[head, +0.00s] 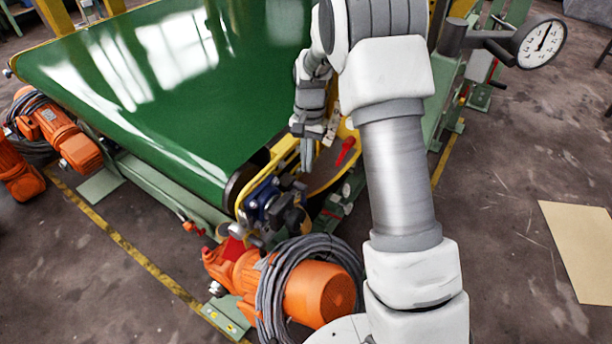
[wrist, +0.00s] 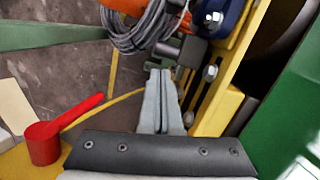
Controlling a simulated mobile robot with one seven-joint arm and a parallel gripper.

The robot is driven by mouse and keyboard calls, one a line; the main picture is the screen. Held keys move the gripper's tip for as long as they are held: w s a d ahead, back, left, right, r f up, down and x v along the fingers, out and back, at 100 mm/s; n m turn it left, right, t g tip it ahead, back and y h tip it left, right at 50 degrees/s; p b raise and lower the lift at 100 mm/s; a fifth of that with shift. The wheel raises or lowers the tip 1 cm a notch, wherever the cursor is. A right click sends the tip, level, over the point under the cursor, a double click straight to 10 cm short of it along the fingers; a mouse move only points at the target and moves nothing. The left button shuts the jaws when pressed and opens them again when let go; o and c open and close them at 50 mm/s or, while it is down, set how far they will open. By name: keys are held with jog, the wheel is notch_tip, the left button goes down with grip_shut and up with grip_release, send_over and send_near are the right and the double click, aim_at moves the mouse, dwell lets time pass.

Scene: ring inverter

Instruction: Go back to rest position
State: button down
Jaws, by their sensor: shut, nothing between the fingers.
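My gripper (head: 308,158) hangs over the near end of the green conveyor's yellow frame in the head view. Its two grey fingers are together in the wrist view (wrist: 160,98), shut with nothing between them. My arm reaches from the lower right, up and over to the gripper. A red lever (head: 346,152) is just to the right of the gripper, apart from it. The red lever also shows at the lower left of the wrist view (wrist: 62,130).
The green conveyor belt (head: 190,90) fills the upper left. An orange motor (head: 318,296) with a grey cable coil (head: 272,300) stands near my base. A dial gauge (head: 541,44) is at the upper right. Open floor (head: 500,220) lies to the right.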

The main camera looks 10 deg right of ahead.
notch_tip(320, 180, up, 9)
jog(key=w+p, duration=0.1)
jog(key=shift+d+p, duration=0.3)
jog(key=shift+d, duration=0.05)
jog(key=s+r+n+t, duration=0.3)
jog(key=s+r, duration=0.8)
jog(key=r, duration=0.2)
jog(key=s+r+n+t+p, duration=0.1)
jog(key=s+r+n+t, duration=0.25)
jog(key=s, duration=1.35)
notch_tip(320, 180, up, 11)
jog(key=p, duration=1.1)
jog(key=shift+d+r+t+h, duration=0.2)
jog(key=shift+d+t+h, duration=0.1)
jog(key=shift+t+h, duration=0.1)
